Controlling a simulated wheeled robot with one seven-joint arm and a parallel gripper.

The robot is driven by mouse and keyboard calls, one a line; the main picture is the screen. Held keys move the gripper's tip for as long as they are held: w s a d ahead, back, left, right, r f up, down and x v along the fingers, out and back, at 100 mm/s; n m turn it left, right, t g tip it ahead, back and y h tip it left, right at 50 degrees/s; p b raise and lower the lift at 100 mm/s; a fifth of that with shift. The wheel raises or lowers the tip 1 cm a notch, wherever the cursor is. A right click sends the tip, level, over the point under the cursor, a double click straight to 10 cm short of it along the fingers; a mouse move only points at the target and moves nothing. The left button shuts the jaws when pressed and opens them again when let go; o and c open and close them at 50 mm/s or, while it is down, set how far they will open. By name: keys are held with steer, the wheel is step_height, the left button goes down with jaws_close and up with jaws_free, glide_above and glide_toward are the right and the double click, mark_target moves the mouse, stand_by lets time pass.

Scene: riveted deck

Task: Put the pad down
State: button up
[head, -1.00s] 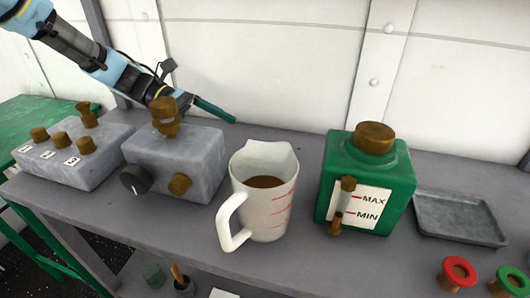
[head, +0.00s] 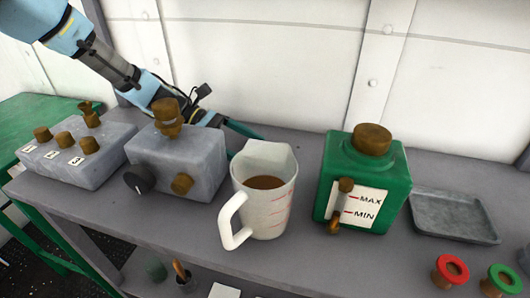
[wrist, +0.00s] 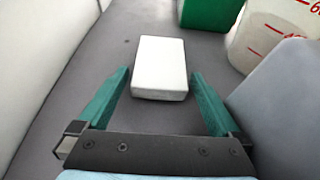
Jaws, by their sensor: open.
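The pad (wrist: 160,60) is a white rectangular block. In the wrist view it appears to lie flat on the grey bench top, with its near part between the tips of my teal fingers. My gripper (wrist: 160,74) is open, with a gap on each side of the pad. In the head view my gripper (head: 240,140) is low behind the grey box with the dial and the measuring jug, which partly hide it. The pad is hidden in the head view.
The white jug (head: 266,205) of brown liquid and the grey dial box (head: 178,160) stand in front of my gripper. A green tank (head: 365,185) and grey tray (head: 453,216) are to the right. The wall (head: 270,60) is close behind. Bare bench lies around the pad.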

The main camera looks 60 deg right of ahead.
steer(key=c, duration=1.3)
step_height(320, 180, up, 18)
steer(key=b, duration=0.1)
